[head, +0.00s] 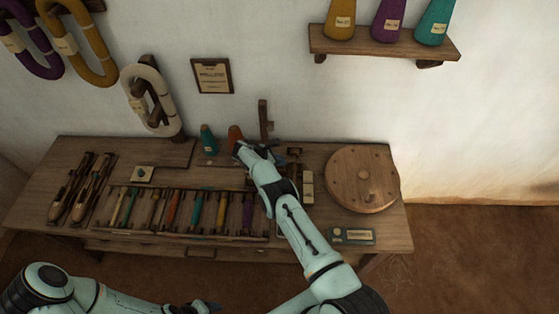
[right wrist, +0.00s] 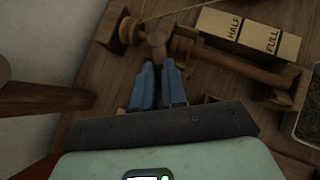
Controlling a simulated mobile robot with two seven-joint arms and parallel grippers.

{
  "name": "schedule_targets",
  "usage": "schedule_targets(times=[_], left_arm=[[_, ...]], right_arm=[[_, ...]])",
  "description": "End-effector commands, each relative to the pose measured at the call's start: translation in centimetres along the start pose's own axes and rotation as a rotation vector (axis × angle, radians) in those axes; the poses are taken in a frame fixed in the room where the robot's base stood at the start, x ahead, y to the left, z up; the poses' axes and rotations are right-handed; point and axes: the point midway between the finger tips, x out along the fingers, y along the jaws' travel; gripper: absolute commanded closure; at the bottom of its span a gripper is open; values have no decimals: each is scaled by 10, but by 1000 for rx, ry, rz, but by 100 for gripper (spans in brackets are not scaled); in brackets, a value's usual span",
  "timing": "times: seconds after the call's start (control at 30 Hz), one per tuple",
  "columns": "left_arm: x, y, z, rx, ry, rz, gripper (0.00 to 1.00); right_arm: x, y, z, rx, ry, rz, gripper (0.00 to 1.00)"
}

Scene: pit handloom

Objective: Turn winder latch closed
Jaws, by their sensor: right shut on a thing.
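The wooden winder (head: 293,172) stands on the bench, partly hidden behind my right arm. In the right wrist view its spindle (right wrist: 232,64) runs across the upper middle. My right gripper (head: 279,157) is at the left end of the winder. Its two blue fingers (right wrist: 159,66) are close together on a small wooden piece (right wrist: 156,40), which looks like the winder latch. The latch's exact angle is hard to tell. My left gripper (head: 201,306) is low at the bottom edge, away from the bench top, and too small and dark to read.
Blocks marked HALF and FULL (right wrist: 248,35) lie beside the spindle. A round wooden disc (head: 362,178) is right of the winder. A tray of coloured shuttles or bobbins (head: 180,237) is left of my arm.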

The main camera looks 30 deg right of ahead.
Motion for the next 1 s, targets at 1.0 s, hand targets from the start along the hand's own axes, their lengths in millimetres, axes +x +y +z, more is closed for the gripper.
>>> schedule_targets(times=[1.0], left_arm=[[7, -5, 8, -3, -9, -3, 36]], right_arm=[[-91, 1, -1, -1, 3, 6, 63]])
